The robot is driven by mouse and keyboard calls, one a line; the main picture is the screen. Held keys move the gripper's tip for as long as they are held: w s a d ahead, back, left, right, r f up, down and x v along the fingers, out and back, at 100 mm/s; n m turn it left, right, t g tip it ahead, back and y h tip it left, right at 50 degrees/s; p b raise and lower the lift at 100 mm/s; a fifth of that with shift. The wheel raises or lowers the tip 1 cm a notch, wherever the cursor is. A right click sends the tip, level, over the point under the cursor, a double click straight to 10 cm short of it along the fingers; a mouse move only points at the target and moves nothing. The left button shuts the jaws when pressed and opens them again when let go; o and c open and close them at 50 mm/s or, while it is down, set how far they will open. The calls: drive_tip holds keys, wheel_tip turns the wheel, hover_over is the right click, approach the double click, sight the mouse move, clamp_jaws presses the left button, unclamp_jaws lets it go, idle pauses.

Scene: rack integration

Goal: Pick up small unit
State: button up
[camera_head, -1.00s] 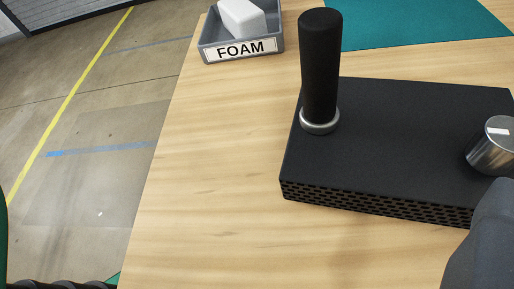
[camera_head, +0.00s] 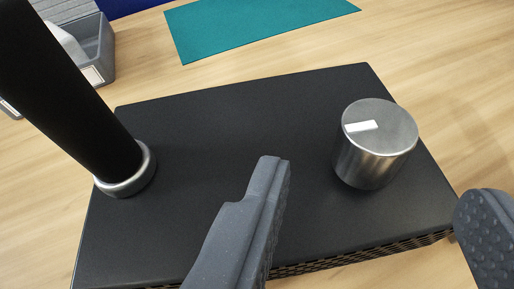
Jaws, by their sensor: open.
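A flat black box with a perforated front side (camera_head: 235,140), likely the small unit, lies on the wooden table. A thick black upright handle with a silver collar (camera_head: 70,95) stands at its left end. A silver cylindrical knob with a white mark (camera_head: 375,145) stands at its right. My gripper (camera_head: 375,195) is open. Its left finger shows in front of the box's middle and its right finger is at the right picture edge, beyond the box's front right corner. The knob appears between the two fingers, and neither finger holds anything.
A teal mat (camera_head: 255,25) lies on the table behind the box. A grey bin (camera_head: 97,50) with a white piece in it stands at the back left, partly hidden by the handle. Bare wooden table (camera_head: 460,90) is free at the right.

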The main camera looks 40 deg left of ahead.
sight(374, 168)
drive_tip(key=x, duration=0.4)
drive_tip(key=shift+w+f, duration=0.25)
drive_tip(key=shift+c, duration=0.3)
clamp_jaws()
drive_tip(key=shift+r, duration=0.1)
